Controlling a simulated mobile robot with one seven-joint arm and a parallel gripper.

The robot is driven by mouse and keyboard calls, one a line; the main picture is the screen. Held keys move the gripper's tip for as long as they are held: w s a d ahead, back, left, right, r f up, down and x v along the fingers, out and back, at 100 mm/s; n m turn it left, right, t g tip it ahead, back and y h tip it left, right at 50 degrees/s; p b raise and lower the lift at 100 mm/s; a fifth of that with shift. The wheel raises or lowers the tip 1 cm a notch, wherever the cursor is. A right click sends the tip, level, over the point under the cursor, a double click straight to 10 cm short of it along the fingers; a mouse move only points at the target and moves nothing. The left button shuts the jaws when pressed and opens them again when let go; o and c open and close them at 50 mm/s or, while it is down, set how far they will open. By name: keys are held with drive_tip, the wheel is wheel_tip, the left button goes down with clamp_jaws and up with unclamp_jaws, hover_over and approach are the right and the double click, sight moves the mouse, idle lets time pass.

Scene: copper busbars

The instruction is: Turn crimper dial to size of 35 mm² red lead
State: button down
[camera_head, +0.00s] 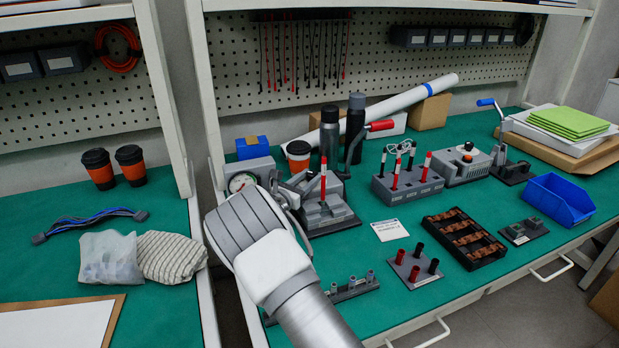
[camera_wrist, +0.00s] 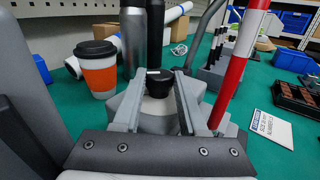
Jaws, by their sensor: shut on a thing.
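In the wrist view my gripper (camera_wrist: 160,84) points down with its two grey fingers on either side of a black dial (camera_wrist: 158,77), shut on it. The dial sits on top of a grey body (camera_wrist: 156,122), which looks like the crimper. The dial's size marks cannot be read. In the head view my arm hides the dial, and the grey crimper (camera_head: 330,214) shows only partly, beside my wrist. A red-and-white striped post (camera_wrist: 240,65) rises right of the fingers; it also shows in the head view (camera_head: 323,179). I cannot tell which lead is the 35 mm² red one.
Rightward are a grey block with red-tipped posts (camera_head: 408,190), a white card (camera_head: 389,230), a plate with red and black pieces (camera_head: 414,268), a black tray (camera_head: 465,238) and a blue bin (camera_head: 558,200).

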drive_tip(key=shift+r, duration=0.1)
drive_tip(key=c, duration=0.7)
unclamp_jaws()
drive_tip(key=shift+c, duration=0.2)
drive_tip(key=p+v, duration=0.3)
drive_tip(key=v, duration=1.4)
drive_tip(key=shift+s, duration=0.15)
drive_tip(key=shift+a, duration=0.1)
